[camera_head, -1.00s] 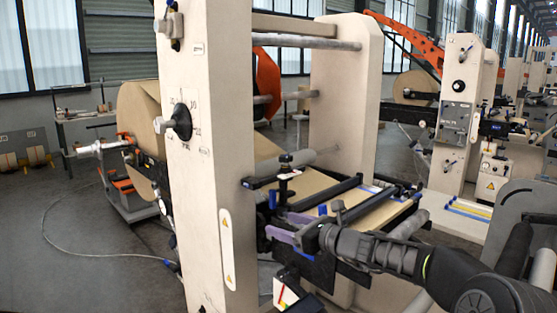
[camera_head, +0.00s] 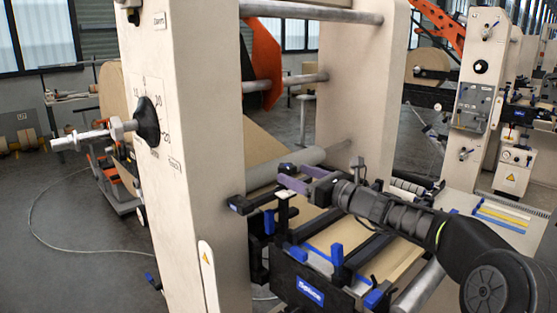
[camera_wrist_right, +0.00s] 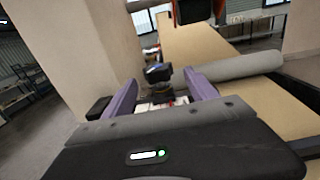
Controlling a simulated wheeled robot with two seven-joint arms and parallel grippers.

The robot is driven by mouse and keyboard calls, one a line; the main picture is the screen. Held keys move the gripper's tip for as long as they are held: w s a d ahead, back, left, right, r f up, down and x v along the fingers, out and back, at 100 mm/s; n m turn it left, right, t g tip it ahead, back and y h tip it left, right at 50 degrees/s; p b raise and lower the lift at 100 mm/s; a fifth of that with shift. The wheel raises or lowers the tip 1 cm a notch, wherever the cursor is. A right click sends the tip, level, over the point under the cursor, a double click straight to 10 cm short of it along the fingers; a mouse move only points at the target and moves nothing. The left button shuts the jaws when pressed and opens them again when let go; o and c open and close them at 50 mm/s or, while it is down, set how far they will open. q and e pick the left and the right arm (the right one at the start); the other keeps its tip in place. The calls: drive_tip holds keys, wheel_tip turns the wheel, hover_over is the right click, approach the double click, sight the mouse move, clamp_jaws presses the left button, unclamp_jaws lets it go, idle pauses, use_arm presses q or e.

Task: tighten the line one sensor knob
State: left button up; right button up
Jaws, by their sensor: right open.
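The sensor knob (camera_wrist_right: 158,72), a small dark cap on a short post, shows in the right wrist view between and slightly beyond the purple fingertips. My right gripper (camera_head: 284,174) is open over the left end of the web table, its two purple fingers pointing left in the head view. Its fingers also show in the wrist view (camera_wrist_right: 160,80). In the head view the fingers partly cover the knob, above a pale block (camera_head: 286,195) on the sensor bracket. I cannot tell whether either finger touches the knob. My left gripper is out of view.
A pale upright frame (camera_head: 190,200) stands close left of the gripper, with a large black dial (camera_head: 147,120) on its face. A grey roller (camera_head: 300,164) runs behind the fingers. Dark rails and blue clamps (camera_head: 337,254) lie in front, below my arm.

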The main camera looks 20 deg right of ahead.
sight(280, 167)
drive_tip(key=shift+s+a+r, duration=0.1)
drive_tip(key=shift+s, duration=0.05)
drive_tip(key=p+x, duration=0.2)
drive_tip(key=x, duration=0.5)
drive_tip(key=shift+p, duration=0.4)
drive_tip(key=shift+w+a, duration=0.1)
drive_tip(key=shift+w, duration=0.3)
drive_tip(key=c, duration=1.4)
